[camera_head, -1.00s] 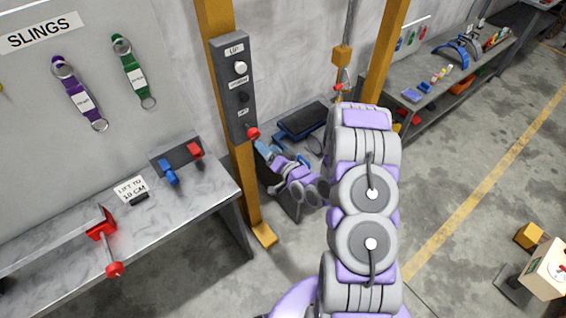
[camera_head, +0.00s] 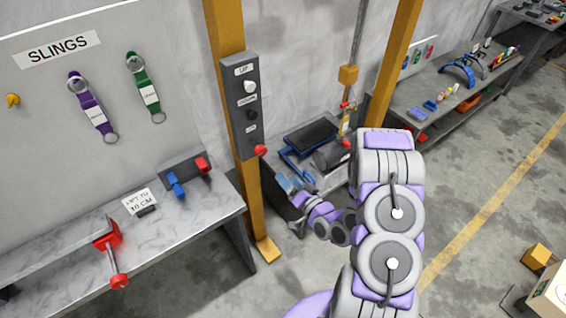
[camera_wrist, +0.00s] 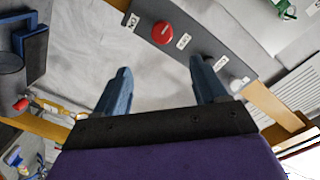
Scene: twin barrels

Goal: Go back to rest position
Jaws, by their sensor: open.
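My gripper (camera_head: 287,183) is a small blue pair of fingers beyond my purple and grey arm in the head view. It is below and right of the red knob (camera_head: 260,150) on the grey control panel (camera_head: 238,105), apart from it. In the wrist view my gripper (camera_wrist: 163,85) has two blue fingers spread wide with nothing between them. The panel (camera_wrist: 192,60) with its red knob (camera_wrist: 162,32) lies beyond the fingertips. The folded arm hides part of the floor and the far post's base.
A grey workbench (camera_head: 190,232) with a red clamp (camera_head: 110,250) stands at left, below purple and green slings (camera_head: 145,88). Yellow posts (camera_head: 228,35) flank the hoist area. A dark-topped blue stand (camera_head: 305,140) is behind my gripper. Open floor (camera_head: 480,190) lies to the right.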

